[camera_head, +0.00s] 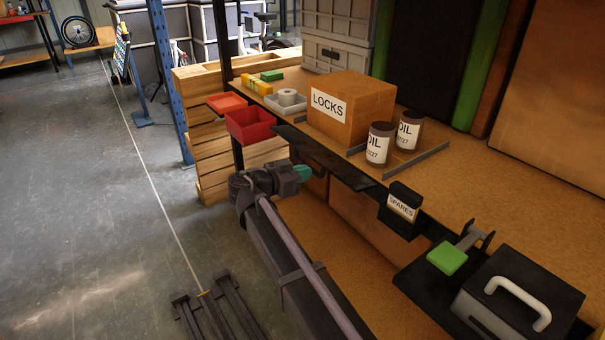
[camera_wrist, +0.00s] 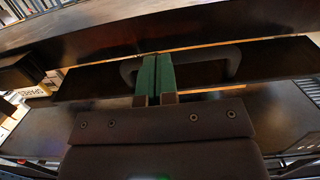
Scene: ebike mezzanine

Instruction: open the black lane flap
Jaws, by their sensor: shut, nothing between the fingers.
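The black lane flap (camera_head: 345,172) is a dark panel along the front edge of the wooden shelf, below the LOCKS box. It also shows in the wrist view as a long black panel (camera_wrist: 85,82) with a dark bar handle (camera_wrist: 232,62). My gripper (camera_head: 303,173) is at the left part of the flap, at its front side. In the wrist view the green fingers of my gripper (camera_wrist: 155,72) are together with nothing between them, overlapping the handle. I cannot tell whether they touch it. The flap's lower edge is partly hidden by my arm.
The LOCKS box (camera_head: 350,108) and two OIL cans (camera_head: 379,145) stand on the shelf behind the flap. A SPARES holder (camera_head: 402,205) hangs right of it. Red bins (camera_head: 250,124) sit to the left. A green-padded lever (camera_head: 447,258) and black case (camera_head: 515,290) are nearer. The left floor is open.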

